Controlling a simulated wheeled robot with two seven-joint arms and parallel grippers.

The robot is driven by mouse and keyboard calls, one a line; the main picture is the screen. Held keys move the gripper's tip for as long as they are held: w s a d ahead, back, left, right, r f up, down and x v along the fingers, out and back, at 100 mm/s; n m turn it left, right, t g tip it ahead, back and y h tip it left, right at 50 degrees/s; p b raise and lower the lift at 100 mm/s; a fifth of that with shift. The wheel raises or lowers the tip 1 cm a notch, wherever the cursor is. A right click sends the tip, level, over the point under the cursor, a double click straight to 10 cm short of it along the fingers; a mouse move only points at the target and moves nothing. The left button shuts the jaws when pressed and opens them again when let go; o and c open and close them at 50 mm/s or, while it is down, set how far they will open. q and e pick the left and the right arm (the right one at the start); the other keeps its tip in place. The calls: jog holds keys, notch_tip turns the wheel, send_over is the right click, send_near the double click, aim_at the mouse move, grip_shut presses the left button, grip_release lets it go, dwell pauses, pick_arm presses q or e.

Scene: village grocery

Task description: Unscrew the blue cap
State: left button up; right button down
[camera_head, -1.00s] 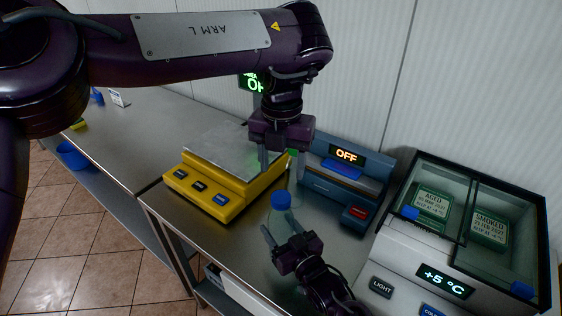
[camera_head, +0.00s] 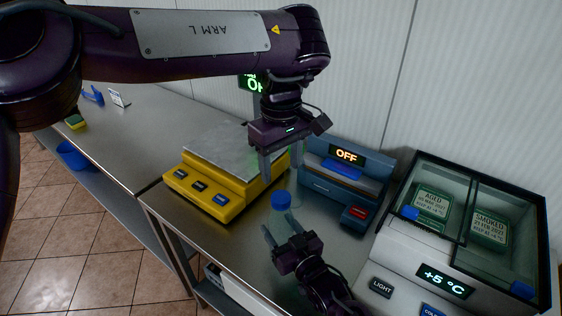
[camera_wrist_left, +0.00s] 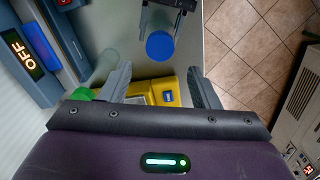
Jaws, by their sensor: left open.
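The blue cap (camera_head: 281,201) sits on top of a clear bottle (camera_head: 285,222) above the steel counter. In the left wrist view the cap (camera_wrist_left: 160,46) lies just beyond my fingertips, roughly centred between them. My left gripper (camera_head: 281,170) points down above the cap, open and empty, with a gap to it. Its fingers also show in the left wrist view (camera_wrist_left: 160,78). My right gripper (camera_head: 282,232) has its fingers on either side of the bottle below the cap and looks shut on it. The bottle's lower part is hidden behind the right gripper.
A yellow scale (camera_head: 206,199) stands left of the bottle. A blue-grey device reading OFF (camera_head: 325,182) is behind right. A green cap (camera_wrist_left: 82,94) is close by the left gripper. A chilled display case (camera_head: 410,247) stands at right.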

aim_at(281, 197)
pick_arm(q)
jog(key=shift+f+m, duration=0.1)
jog(key=shift+m, duration=0.5)
jog(key=shift+f, duration=3.9)
